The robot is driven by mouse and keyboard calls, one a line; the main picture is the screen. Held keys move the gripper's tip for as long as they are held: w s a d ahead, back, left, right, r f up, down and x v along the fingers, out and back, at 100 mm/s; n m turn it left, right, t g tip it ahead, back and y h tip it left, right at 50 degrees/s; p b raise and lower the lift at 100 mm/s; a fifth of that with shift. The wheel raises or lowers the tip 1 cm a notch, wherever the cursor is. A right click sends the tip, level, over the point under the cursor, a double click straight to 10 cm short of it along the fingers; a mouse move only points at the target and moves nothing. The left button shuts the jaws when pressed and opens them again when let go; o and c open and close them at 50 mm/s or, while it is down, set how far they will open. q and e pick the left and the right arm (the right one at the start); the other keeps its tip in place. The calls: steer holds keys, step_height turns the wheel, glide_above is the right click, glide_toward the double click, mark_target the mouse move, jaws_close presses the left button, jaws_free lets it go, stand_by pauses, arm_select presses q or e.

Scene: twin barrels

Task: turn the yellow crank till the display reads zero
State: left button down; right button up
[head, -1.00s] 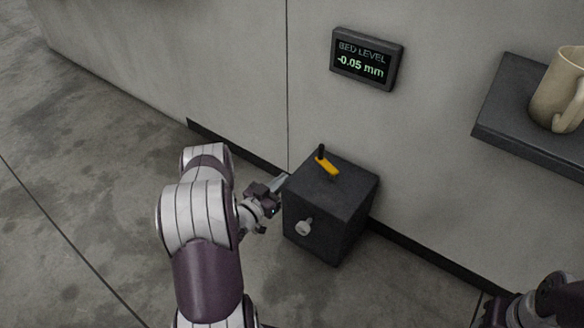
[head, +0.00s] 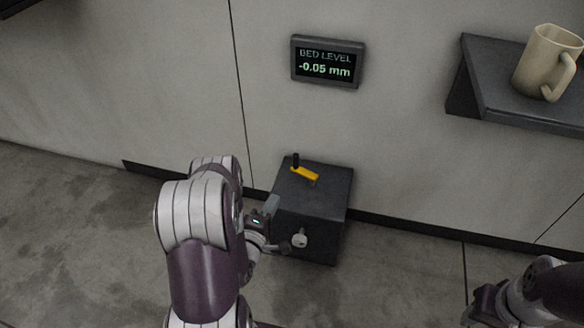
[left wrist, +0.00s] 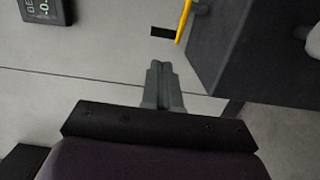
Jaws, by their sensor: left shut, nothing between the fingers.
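The yellow crank (head: 305,174) lies on top of a dark box (head: 326,200), with a black upright knob (head: 295,160) at its left end. Part of the crank shows at the top of the left wrist view (left wrist: 184,20). The wall display (head: 326,62) reads "BED LEVEL -0.05 mm". My left gripper (head: 272,205) is beside the box's left side, below the crank and apart from it. In the left wrist view its fingers (left wrist: 159,68) are together with nothing between them. My right gripper (head: 478,312) is partly visible at the lower right; its fingers are unclear.
A pale knob (head: 299,241) sticks out of the box's front face. A dark shelf (head: 475,85) at the right holds a beige mug (head: 547,62). The wall stands close behind the box. The floor (head: 70,220) at the left is clear.

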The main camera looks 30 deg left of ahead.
mark_target(294, 161)
arm_select(q)
steer(key=w+b, duration=0.2)
steer(key=w, duration=0.2)
steer(key=w+a+b, duration=0.1)
steer(key=w+b, duration=0.1)
steer(key=w, duration=0.3)
steer(key=w+b, duration=0.2)
steer(key=w, duration=0.2)
steer(key=shift+w+a+f+b, duration=0.1)
steer(key=shift+w+a+b, duration=0.15)
steer(key=shift+a+b, duration=0.15)
steer(key=shift+w, duration=0.15)
steer(key=m+h, duration=0.1)
steer(key=h, duration=0.1)
steer(key=w+m+h, duration=0.1)
steer(key=h, duration=0.1)
steer(key=shift+w+a+p, duration=0.2)
steer(key=shift+a+p, duration=0.15)
steer(key=shift+a, duration=0.05)
steer(key=shift+w+r+m+p, duration=0.3)
steer(key=shift+w+p, duration=0.15)
steer(key=shift+p, duration=0.1)
steer(key=shift+w+a+f, duration=0.1)
steer(key=shift+w+f, duration=0.1)
steer(key=shift+w, duration=0.05)
